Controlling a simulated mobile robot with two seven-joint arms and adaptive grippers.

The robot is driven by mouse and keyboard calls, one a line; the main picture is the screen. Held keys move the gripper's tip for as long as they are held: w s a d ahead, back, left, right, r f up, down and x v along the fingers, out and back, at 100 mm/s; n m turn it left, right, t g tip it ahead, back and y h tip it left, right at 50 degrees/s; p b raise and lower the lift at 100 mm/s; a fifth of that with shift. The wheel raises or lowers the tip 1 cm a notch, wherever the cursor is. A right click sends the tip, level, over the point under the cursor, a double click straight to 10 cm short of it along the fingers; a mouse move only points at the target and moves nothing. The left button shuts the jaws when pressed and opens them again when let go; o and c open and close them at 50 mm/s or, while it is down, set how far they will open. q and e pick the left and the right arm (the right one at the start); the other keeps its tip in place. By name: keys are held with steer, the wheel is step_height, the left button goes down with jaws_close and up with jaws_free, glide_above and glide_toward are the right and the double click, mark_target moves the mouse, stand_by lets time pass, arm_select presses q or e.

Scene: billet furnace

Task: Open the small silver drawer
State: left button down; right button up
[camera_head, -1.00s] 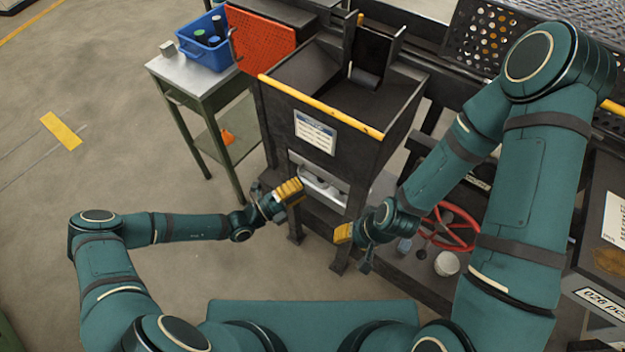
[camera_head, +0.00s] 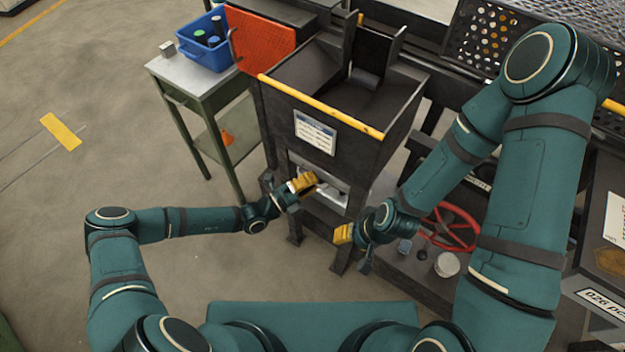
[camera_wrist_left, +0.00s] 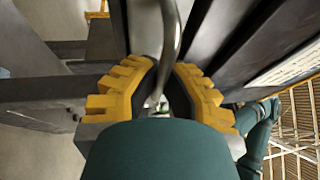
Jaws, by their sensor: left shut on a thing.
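The small silver drawer (camera_head: 335,194) sits low in the front of the dark hopper-like housing, below its white label. My left gripper (camera_head: 308,182) is at the drawer's left part and covers some of its front. In the left wrist view, the yellow ridged fingers of my left gripper (camera_wrist_left: 160,80) are shut on the grey curved drawer handle (camera_wrist_left: 171,35), one finger on each side. My right gripper (camera_head: 343,234) is lower and to the right, in front of the housing's leg and apart from the drawer. Its fingers are too hidden to tell whether they are open.
A green side table (camera_head: 170,76) with a blue bin (camera_head: 205,55) stands at the left. A red handwheel (camera_head: 452,228) and a white cup (camera_head: 446,264) are right of my right gripper. A yellow bar (camera_head: 320,106) edges the housing. The floor at left is clear.

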arm_select(q)
steer(key=s+a+p, duration=0.3)
steer(key=s+a, duration=0.5)
steer(key=s, duration=0.3)
steer(key=c, duration=1.1)
jaws_free()
steer(key=shift+o, duration=0.2)
steer(key=v, duration=1.2)
steer(key=shift+r, duration=0.15)
